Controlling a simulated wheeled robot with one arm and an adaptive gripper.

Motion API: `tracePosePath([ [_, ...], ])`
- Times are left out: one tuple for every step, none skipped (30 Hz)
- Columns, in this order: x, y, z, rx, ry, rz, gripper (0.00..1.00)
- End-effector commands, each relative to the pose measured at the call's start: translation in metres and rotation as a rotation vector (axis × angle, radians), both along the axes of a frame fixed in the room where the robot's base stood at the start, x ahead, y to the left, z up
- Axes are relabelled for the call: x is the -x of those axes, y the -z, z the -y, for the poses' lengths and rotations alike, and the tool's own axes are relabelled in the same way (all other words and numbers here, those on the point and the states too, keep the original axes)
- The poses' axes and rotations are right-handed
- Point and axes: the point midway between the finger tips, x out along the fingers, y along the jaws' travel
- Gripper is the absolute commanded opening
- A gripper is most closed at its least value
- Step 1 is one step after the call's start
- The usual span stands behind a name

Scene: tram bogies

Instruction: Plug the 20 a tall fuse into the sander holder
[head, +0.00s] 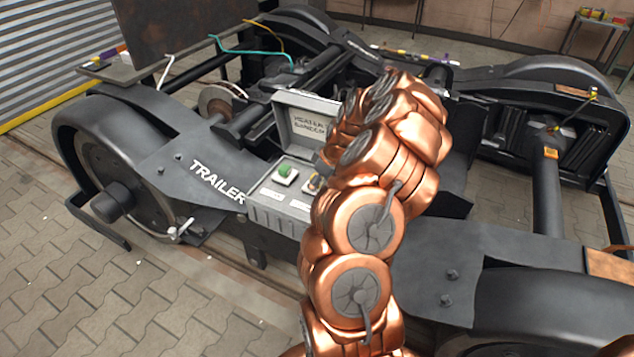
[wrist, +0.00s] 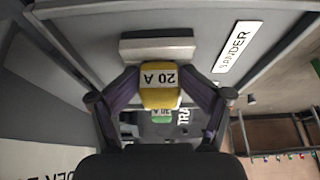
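A yellow fuse (wrist: 161,88) marked "20 A" sits between the two fingertips of my gripper (wrist: 162,86) in the wrist view. The fingers press on it from both sides. The fuse's far end meets or nearly meets a grey block (wrist: 158,47), apparently a holder; I cannot tell whether it is seated. A white "SANDER" label (wrist: 238,47) lies beside that block. In the head view the grey fuse box (head: 281,212) is open, and my copper arm covers most of its right side and the gripper.
A green fuse (head: 286,172) stands in the box, left of my arm. The raised lid (head: 308,118) with lettering is behind it. The black bogie frame marked "TRAILER" (head: 217,182) surrounds the box. A small green patch (wrist: 161,119) shows between my fingers. Paved floor is clear at lower left.

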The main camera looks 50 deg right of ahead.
Motion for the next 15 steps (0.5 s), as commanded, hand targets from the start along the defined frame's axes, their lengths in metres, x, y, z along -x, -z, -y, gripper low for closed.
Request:
tracePosePath([
  [0.000, 0.000, 0.000, 0.000, 0.000, 0.000, 0.66],
  [0.000, 0.000, 0.000, 0.001, 0.000, 0.000, 0.66],
  [0.000, -0.001, 0.001, 0.001, 0.000, 0.001, 0.66],
  [0.001, -0.002, 0.001, 0.001, 0.001, 0.001, 0.66],
  [0.001, -0.003, 0.001, 0.001, 0.001, 0.001, 0.66],
  [0.001, -0.005, 0.001, 0.002, 0.001, 0.003, 0.66],
  [0.002, -0.007, 0.002, 0.002, 0.001, 0.003, 0.66],
  [0.003, -0.010, 0.002, 0.002, 0.001, 0.003, 0.66],
  [0.004, -0.013, 0.003, 0.003, 0.002, 0.004, 0.66],
  [0.005, -0.016, 0.003, 0.003, 0.002, 0.004, 0.66],
  [0.006, -0.020, 0.003, 0.002, 0.001, 0.004, 0.66],
  [0.008, -0.024, 0.004, 0.002, 0.001, 0.004, 0.66],
  [0.010, -0.028, 0.004, 0.002, 0.001, 0.004, 0.66],
  [0.012, -0.032, 0.004, 0.001, 0.001, 0.002, 0.66],
  [0.014, -0.038, 0.005, 0.002, 0.001, 0.004, 0.66],
])
